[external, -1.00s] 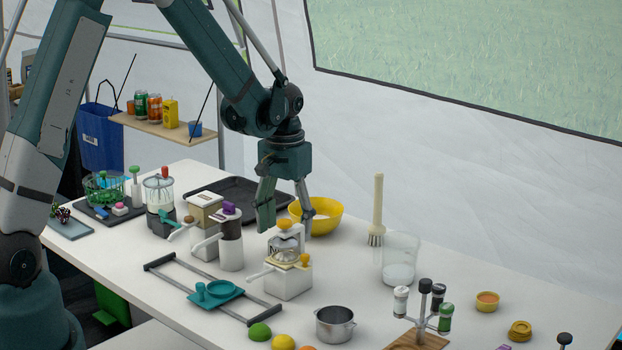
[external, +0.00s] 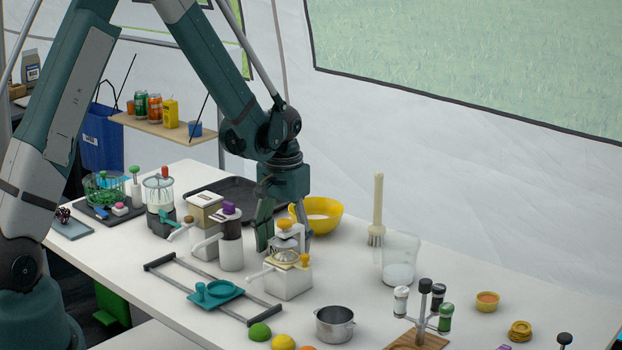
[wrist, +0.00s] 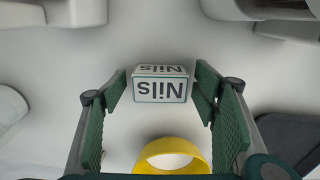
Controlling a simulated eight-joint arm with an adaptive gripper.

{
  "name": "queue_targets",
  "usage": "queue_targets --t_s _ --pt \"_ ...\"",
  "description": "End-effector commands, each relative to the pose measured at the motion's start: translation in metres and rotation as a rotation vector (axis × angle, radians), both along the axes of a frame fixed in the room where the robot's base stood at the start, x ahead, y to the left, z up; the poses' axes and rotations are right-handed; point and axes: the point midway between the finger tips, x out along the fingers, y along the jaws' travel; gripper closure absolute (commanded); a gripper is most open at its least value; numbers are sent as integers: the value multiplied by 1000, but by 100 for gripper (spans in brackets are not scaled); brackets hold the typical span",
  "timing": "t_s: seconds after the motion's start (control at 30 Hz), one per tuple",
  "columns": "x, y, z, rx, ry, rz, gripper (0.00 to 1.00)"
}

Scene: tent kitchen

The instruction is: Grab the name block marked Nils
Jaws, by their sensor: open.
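The name block (wrist: 160,90) is a small white block with a teal edge and "Nils" in dark letters, upside down in the wrist view. It sits on the white table between the fingertips of my open gripper (wrist: 162,92), with a gap to each finger. In the external view my gripper (external: 284,240) points down behind the white press with the yellow knob (external: 290,275).
A dark tray (external: 238,190) lies behind. A white grinder with a purple top (external: 231,240) stands to the left.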

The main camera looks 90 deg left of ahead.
Motion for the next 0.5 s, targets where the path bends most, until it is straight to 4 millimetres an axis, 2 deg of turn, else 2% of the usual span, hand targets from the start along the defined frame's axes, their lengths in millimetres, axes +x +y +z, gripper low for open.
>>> queue_targets --t_s 0.27,0.4,0.5 --pt "0 0 0 0 0 0 42" --pt "0 0 0 0 0 0 60" --pt "0 0 0 0 0 0 70"
